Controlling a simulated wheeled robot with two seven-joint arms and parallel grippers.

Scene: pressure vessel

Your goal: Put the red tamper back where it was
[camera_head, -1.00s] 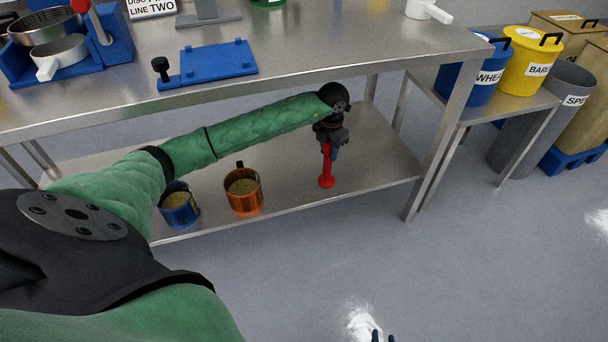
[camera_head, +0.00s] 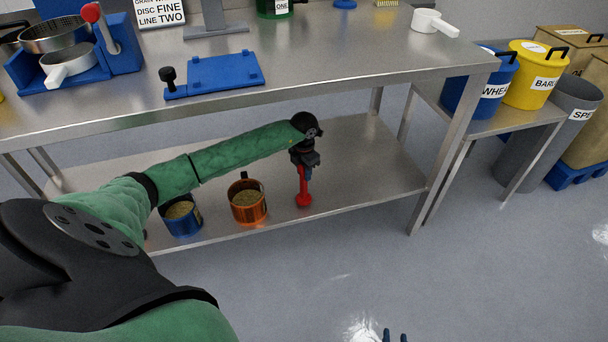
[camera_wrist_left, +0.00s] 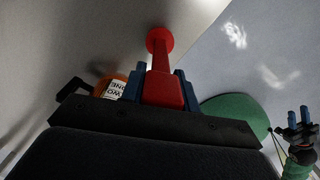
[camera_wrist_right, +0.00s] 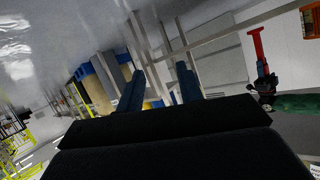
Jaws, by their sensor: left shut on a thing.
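The red tamper (camera_head: 303,190) is upright, round foot down, at the lower shelf, right of the orange mug. I cannot tell whether its foot touches the shelf. My left gripper (camera_head: 307,172) is shut on its upper part. In the left wrist view the tamper's red shaft (camera_wrist_left: 161,86) runs between the blue fingers (camera_wrist_left: 161,82) to its round foot. The tamper (camera_wrist_right: 258,50) also shows at the right of the right wrist view. My right gripper (camera_wrist_right: 158,88) is open and empty; only its fingertips (camera_head: 394,337) show at the bottom of the head view.
An orange mug (camera_head: 248,206) and a blue mug (camera_head: 183,222) with grainy contents stand on the lower shelf (camera_head: 380,185) left of the tamper. The tabletop (camera_head: 330,45) overhangs my left arm. A table leg (camera_head: 440,150) is to the right. The shelf's right part is clear.

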